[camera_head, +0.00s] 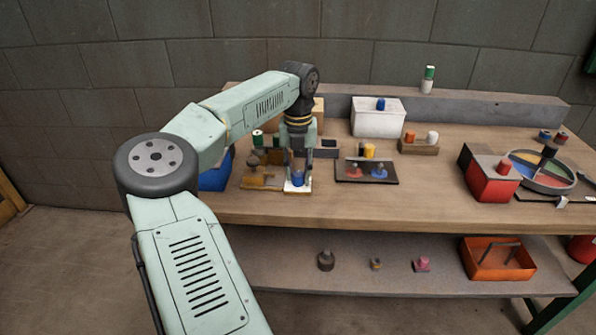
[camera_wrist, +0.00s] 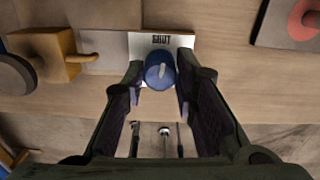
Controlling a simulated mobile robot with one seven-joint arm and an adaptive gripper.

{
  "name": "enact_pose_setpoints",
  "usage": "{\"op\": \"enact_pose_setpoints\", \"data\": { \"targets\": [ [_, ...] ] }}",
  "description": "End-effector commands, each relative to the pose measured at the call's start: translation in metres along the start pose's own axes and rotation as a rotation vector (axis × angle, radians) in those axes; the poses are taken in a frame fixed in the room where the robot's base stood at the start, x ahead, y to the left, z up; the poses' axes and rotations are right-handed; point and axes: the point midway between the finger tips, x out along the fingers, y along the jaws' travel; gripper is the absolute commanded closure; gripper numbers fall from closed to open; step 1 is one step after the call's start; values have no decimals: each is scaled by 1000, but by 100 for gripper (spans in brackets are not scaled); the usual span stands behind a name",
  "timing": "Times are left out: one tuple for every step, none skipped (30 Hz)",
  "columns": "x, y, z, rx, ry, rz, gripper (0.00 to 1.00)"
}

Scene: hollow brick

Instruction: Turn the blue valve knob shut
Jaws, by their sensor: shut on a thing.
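The blue valve knob (camera_wrist: 159,71) sits on a white plate (camera_wrist: 146,42) that carries the word "SHUT" at its far edge. A pale line marks the knob's top and runs roughly along the picture's vertical, towards the word. My gripper (camera_wrist: 160,82) points down with one finger on each side of the knob and is shut on it. In the head view the knob (camera_head: 298,178) shows between my gripper's fingers (camera_head: 299,176), near the bench's front edge. The plate (camera_head: 297,187) lies under it.
A yellow-brown tap-like fitting (camera_wrist: 57,54) stands just left of the knob. A dark board with red and blue knobs (camera_head: 367,171) lies to the right. A red box (camera_head: 489,181) and a divided round tray (camera_head: 540,172) stand further right. The wooden bench top (camera_head: 430,195) is clear between.

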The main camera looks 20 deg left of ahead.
Motion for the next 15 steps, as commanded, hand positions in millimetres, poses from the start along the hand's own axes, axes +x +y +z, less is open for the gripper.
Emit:
{"op": "enact_pose_setpoints", "data": {
  "targets": [
    [1, 0, 0, -28, 1, 0, 100],
    [1, 0, 0, -43, 1, 0, 100],
    [1, 0, 0, -63, 1, -1, 100],
    [1, 0, 0, -77, 1, -1, 100],
    [1, 0, 0, -90, 1, -1, 100],
    [0, 0, 0, -104, 1, -1, 100],
    [0, 0, 0, -114, 1, -1, 100],
    [0, 0, 0, -123, 1, -1, 100],
    [0, 0, 0, -133, 1, 0, 100],
    [0, 0, 0, -140, 1, 0, 100],
    [0, 0, 0, -146, 1, 0, 100],
    [0, 0, 0, -152, 1, 0, 100],
    [0, 0, 0, -155, 1, 0, 100],
    [0, 0, 0, -158, 1, 0, 100],
    [0, 0, 0, -161, 1, 0, 100]
  ]
}}
